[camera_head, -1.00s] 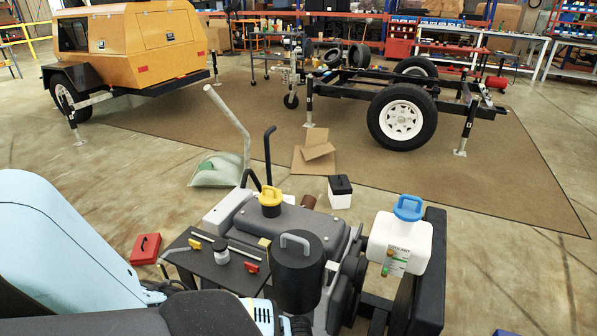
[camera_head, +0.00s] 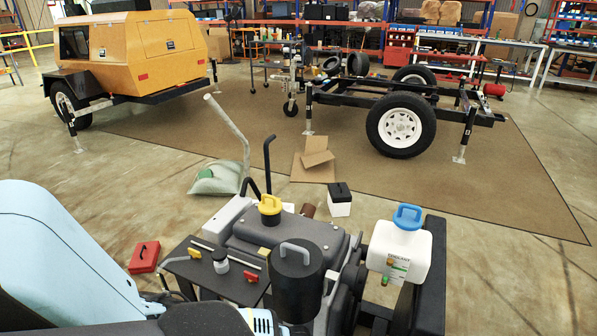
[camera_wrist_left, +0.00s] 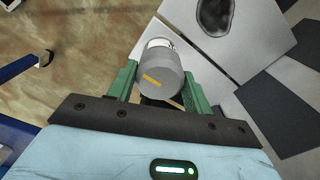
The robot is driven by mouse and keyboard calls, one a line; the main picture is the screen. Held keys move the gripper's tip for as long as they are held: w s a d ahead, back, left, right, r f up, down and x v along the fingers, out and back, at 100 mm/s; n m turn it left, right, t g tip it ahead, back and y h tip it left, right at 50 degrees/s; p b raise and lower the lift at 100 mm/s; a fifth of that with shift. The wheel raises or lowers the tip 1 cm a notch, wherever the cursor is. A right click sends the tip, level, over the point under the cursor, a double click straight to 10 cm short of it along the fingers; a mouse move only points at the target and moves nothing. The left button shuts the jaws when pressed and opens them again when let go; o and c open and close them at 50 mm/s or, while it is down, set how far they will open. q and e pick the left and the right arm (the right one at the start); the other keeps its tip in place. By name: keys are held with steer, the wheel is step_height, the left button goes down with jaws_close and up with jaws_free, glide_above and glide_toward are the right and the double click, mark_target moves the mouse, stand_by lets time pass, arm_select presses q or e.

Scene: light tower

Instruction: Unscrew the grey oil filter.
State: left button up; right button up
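The grey oil filter (camera_wrist_left: 160,83) shows in the left wrist view as a grey cylinder with an orange mark on its near end. The two green fingers of my left gripper (camera_wrist_left: 160,76) lie along its two sides, with no clear gap between them and the filter. The far end of the filter meets a pale, shiny part and is partly hidden. In the head view, the filter and my left fingertips are hidden low behind the engine and my left arm. My right gripper is in neither view.
The dark engine carries a black canister (camera_head: 297,280), a yellow-capped filler (camera_head: 270,208) and a small tray (camera_head: 202,268). A white coolant tank (camera_head: 398,252) with a blue cap stands at its right. A red box (camera_head: 144,257) lies on the floor to the left.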

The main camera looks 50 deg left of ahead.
arm_select(q)
steer(key=c, duration=0.5)
steer(key=shift+o, duration=0.2)
steer(key=n+p, duration=0.2)
steer(key=n, duration=0.1)
steer(key=shift+d+r, duration=0.1)
steer(key=shift+r, duration=0.1)
steer(key=shift+n+p, duration=0.4)
steer(key=shift+n, duration=0.5)
steer(key=shift+f, duration=0.15)
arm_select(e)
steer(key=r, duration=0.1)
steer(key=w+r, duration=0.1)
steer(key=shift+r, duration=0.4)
arm_select(q)
steer(key=n+p, duration=0.1)
steer(key=n, duration=0.2)
steer(key=shift+r+p, duration=0.2)
steer(key=shift+p, duration=0.1)
steer(key=shift+w+n+p, duration=0.1)
steer(key=shift+n+p, duration=0.2)
steer(key=shift+n, duration=0.8)
steer(key=shift+f, duration=0.15)
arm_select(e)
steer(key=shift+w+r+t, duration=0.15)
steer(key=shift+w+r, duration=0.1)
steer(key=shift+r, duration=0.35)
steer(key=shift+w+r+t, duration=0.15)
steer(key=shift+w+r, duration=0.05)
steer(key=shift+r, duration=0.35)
